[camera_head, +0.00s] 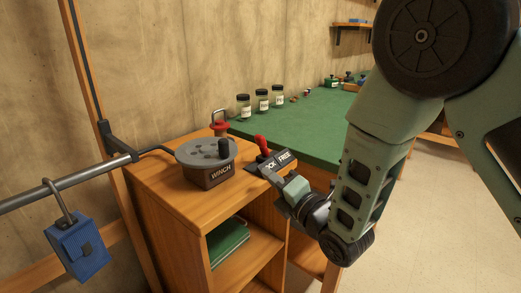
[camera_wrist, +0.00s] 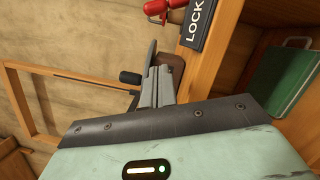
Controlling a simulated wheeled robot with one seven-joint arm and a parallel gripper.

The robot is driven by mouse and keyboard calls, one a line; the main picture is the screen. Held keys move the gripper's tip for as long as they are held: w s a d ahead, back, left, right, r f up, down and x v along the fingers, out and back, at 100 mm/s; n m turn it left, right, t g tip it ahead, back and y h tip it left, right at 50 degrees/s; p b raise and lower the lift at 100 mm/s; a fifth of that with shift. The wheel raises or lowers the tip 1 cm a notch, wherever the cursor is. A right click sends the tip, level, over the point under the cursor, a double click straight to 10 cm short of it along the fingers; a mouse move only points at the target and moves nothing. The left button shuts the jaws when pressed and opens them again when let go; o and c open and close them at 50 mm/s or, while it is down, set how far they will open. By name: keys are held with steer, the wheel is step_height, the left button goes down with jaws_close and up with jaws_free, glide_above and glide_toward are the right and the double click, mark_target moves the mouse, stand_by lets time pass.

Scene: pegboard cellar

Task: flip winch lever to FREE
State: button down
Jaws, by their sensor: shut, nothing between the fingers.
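The winch lever has a red handle (camera_head: 261,144) standing up behind a dark plate (camera_head: 257,168) marked LOCK and FREE. The handle is nearer the LOCK end. In the wrist view, the red handle (camera_wrist: 158,8) and the LOCK word on the plate (camera_wrist: 196,24) show at the top edge; FREE is out of that view. The grey winch (camera_head: 207,160) with a black knob sits left of the plate. My gripper (camera_wrist: 156,85) is shut and empty, pointing toward the winch. In the head view it is just in front of the plate's right part, apart from the red handle.
The winch stands on a wooden cabinet (camera_head: 160,185) with a green book (camera_head: 228,243) on its shelf. Jars (camera_head: 262,100) stand on the green bench top (camera_head: 310,125). A blue padlock (camera_head: 75,245) hangs from a rail at left.

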mark_target(264, 139)
steer(key=x, duration=0.8)
steer(key=shift+w+a, duration=0.2)
steer(key=shift+w+d+r+p, duration=0.3)
steer(key=shift+w+d+r, duration=0.3)
steer(key=shift+w+d, duration=0.3)
steer(key=shift+w+d+r, duration=0.2)
steer(key=shift+w+d, duration=0.1)
steer(key=shift+w, duration=0.1)
steer(key=shift+w+d+r+m, duration=0.2)
steer(key=shift+r+m, duration=0.15)
steer(key=shift+m, duration=0.35)
steer(key=m, duration=0.1)
steer(key=w+d+r+m, duration=0.1)
steer(key=m, duration=0.1)
steer(key=shift+w+r+g+h, duration=0.1)
steer(key=shift+w+g+h, duration=0.05)
steer(key=shift+g+h, duration=0.2)
steer(key=m, duration=0.1)
steer(key=w+d+m, duration=0.1)
steer(key=shift+w+r+m+g+h, duration=0.1)
steer(key=shift+r+m+g+h, duration=0.15)
steer(key=shift+m, duration=0.15)
steer(key=shift+a, duration=0.1)
